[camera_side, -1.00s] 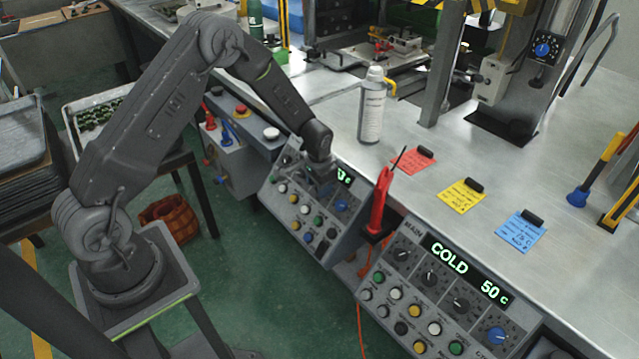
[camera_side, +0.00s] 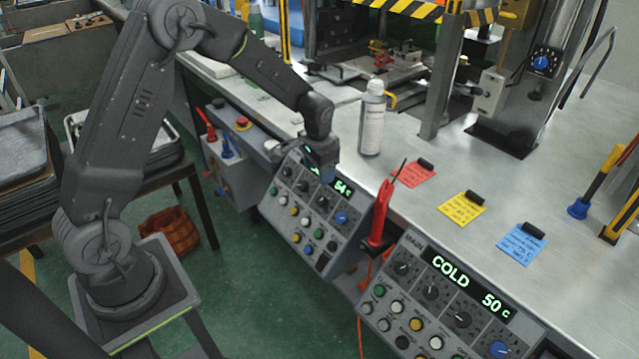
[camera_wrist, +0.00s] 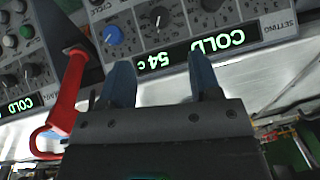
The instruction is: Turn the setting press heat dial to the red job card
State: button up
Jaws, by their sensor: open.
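The setting press panel (camera_side: 318,222) is the left console in the side view; the wrist view shows it upside down. Its display (camera_wrist: 195,47) reads COLD 54 c. Its blue dial (camera_wrist: 113,35) also shows in the side view (camera_side: 341,217). The red job card (camera_side: 413,173) lies on the bench under a black clip; its writing is too small to read. My gripper (camera_wrist: 162,80) is open and empty. In the side view it hangs over the panel's upper edge, hiding part of the display. In the wrist view the dial is beyond the left fingertip, apart from it.
A red-handled tool (camera_side: 379,212) stands between the consoles, close to my gripper. A spray can (camera_side: 371,122) stands behind. The main console (camera_side: 440,300) reads COLD 50 c. Yellow (camera_side: 462,208) and blue (camera_side: 520,243) cards lie to the right.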

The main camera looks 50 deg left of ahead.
jog(key=shift+s+d+r, duration=0.1)
jog(key=shift+r, duration=0.65)
jog(key=shift+s+d+r, duration=0.1)
jog(key=shift+r, duration=0.6)
jog(key=s+d+r+t, duration=0.2)
jog(key=s+d+r, duration=0.3)
jog(key=s+r, duration=0.8)
jog(key=s+d+r+t, duration=0.1)
jog(key=s+d+r, duration=0.1)
jog(key=s, duration=0.4)
jog(key=s+d+r+n+t+h, duration=0.1)
jog(key=s+d+r, duration=0.1)
jog(key=s, duration=0.4)
jog(key=shift+s+r, duration=0.3)
jog(key=shift+r, duration=0.1)
